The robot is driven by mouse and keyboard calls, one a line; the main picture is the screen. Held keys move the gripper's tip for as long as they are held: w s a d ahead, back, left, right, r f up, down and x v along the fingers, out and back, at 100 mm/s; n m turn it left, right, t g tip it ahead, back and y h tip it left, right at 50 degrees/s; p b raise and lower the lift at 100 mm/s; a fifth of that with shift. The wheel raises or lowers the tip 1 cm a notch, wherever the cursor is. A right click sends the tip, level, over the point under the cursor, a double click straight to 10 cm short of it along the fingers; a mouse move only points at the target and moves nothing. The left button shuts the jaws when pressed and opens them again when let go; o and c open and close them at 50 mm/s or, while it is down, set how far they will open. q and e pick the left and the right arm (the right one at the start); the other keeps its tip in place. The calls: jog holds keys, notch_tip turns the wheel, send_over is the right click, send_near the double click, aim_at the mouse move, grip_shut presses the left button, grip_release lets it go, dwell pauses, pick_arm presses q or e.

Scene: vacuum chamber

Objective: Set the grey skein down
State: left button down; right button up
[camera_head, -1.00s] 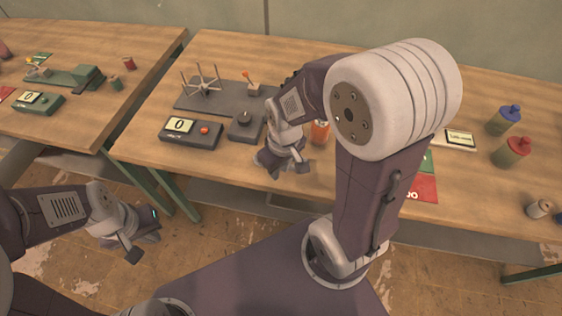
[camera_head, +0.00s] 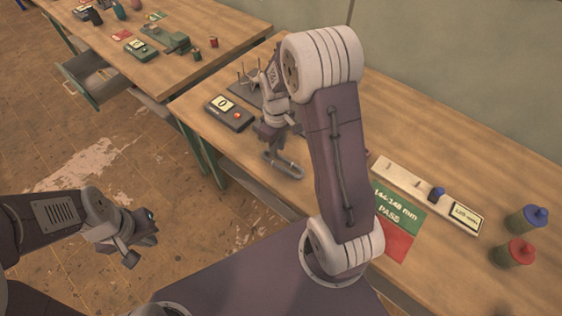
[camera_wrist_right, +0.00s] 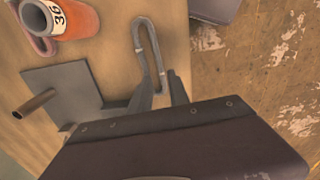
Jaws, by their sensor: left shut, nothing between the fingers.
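The grey skein (camera_head: 284,166) is a narrow elongated loop at the front edge of the bench, just below my right gripper (camera_head: 272,143). In the right wrist view the skein (camera_wrist_right: 140,42) shows two light ties, and its near end reaches between the fingers of my right gripper (camera_wrist_right: 162,84). The fingertips are apart with the skein between them; whether they press on it is not clear. I cannot tell if the skein touches the bench. My left gripper (camera_head: 144,245) is shut and empty, over the floor at the left.
A black counter box (camera_head: 229,112) reading 0 stands left of my right gripper. An orange spool (camera_wrist_right: 75,18) lies near the skein.

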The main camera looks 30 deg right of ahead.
aim_at(280, 166)
jog(key=shift+w+a+f, duration=0.1)
jog(key=shift+f, duration=0.2)
jog(key=f, duration=0.3)
jog(key=shift+s+d, duration=0.2)
jog(key=shift+s, duration=0.2)
jog(key=shift+d+f, duration=0.15)
jog(key=shift+f, duration=2.55)
grip_shut()
